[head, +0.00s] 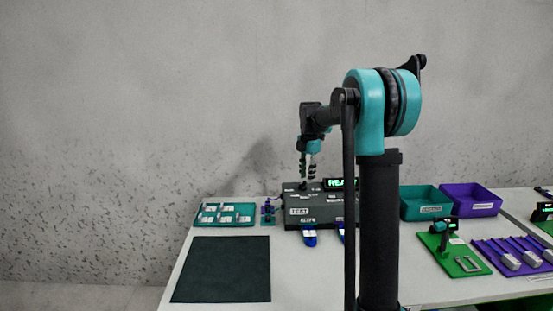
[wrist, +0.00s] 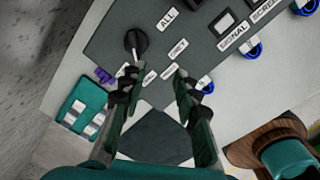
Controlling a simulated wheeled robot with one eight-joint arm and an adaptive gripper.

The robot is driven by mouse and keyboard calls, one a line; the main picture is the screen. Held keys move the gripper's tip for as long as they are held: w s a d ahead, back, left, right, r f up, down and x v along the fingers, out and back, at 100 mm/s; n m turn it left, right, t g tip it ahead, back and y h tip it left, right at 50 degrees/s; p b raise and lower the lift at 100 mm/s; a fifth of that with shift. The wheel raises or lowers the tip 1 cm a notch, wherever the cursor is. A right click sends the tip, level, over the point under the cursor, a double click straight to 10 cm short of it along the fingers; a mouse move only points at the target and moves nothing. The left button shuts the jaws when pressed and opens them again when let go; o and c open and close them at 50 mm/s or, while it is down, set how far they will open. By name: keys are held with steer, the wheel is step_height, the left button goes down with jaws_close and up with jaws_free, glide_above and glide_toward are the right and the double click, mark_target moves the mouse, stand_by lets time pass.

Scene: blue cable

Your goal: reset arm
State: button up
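My gripper (head: 307,172) hangs fingers down above the dark grey test box on the table in the head view. In the wrist view my gripper (wrist: 157,82) has its two fingers well apart, with nothing between them. The dark test box (head: 300,198) bears white labels and also fills the upper part of the wrist view (wrist: 190,48). A black round-topped knob or lever (wrist: 136,42) stands on it beyond the left finger. Blue connectors (head: 310,239) sit at the box's front edge; one also shows in the wrist view (wrist: 253,49). My arm hides part of the box.
A green display (head: 341,184) is partly hidden behind my arm. A teal tray of white parts (head: 225,214) and a dark mat (head: 222,269) lie left. Teal (head: 426,202) and purple (head: 470,199) bins, a green board (head: 453,258) and a purple board (head: 510,254) are right.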

steer(key=s+d+f+m+t, duration=0.1)
steer(key=s+f+m, duration=0.4)
steer(key=s+m, duration=0.3)
steer(key=s+d+f+m+t, duration=0.1)
steer(key=s+f+m, duration=0.4)
steer(key=s, duration=1.1)
steer(key=s+d+f+m+t, duration=0.1)
steer(key=s+f+m, duration=0.5)
steer(key=s+m, duration=0.5)
steer(key=shift+s+d+t, duration=0.1)
steer(key=shift+s+t, duration=0.2)
steer(key=shift+s, duration=0.7)
steer(key=shift+c, duration=0.5)
jaws_close()
